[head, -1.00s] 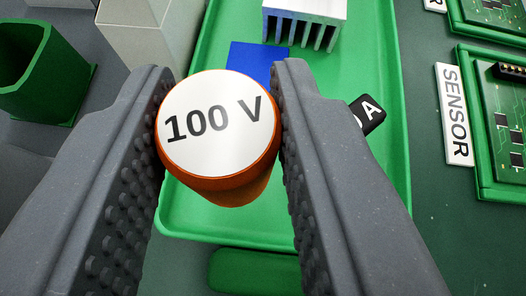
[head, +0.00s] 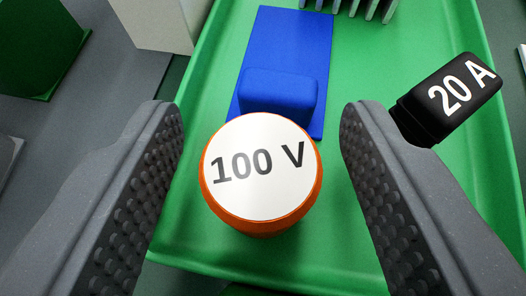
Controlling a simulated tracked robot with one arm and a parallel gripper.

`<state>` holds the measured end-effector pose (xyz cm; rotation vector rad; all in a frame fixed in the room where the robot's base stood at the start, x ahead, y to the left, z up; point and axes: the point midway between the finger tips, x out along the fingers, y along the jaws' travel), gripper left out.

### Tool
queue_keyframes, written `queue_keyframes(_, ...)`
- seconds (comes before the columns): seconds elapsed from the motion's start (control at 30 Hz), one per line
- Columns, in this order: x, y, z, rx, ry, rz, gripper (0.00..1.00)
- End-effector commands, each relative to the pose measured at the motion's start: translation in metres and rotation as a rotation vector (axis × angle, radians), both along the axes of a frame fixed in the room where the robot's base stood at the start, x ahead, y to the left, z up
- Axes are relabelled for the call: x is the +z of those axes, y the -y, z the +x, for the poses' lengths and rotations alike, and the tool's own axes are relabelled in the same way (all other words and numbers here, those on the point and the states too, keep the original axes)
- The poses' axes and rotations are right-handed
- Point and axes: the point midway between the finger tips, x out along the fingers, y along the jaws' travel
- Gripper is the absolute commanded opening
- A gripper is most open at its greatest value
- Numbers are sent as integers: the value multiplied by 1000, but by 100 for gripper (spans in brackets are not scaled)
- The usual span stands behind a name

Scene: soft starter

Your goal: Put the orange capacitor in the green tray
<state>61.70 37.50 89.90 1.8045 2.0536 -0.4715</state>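The orange capacitor (head: 262,172), with a white top marked "100 V", stands upright in the green tray (head: 205,225), near its front end. My gripper (head: 262,110) is open around it. One finger is to its left and one to its right, with a visible gap on both sides. The capacitor's lower part and base are mostly hidden below its top.
In the tray, a blue part (head: 280,85) lies just behind the capacitor. A black block marked "20 A" (head: 450,100) is close to my right finger. A finned metal heat sink (head: 360,8) is at the back. A green container (head: 40,45) and a pale block (head: 155,22) stand left outside the tray.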

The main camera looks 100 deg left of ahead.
Motion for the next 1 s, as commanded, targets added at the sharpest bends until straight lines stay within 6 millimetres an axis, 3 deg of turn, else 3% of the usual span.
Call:
queue_keyframes(0.27, 6, 8, 1, -1, 0, 1, 50)
queue_keyframes(0.7, 45, 78, 11, -3, 1, 1, 50)
queue_keyframes(1.0, 57, 102, 13, 2, 0, 0, 50)
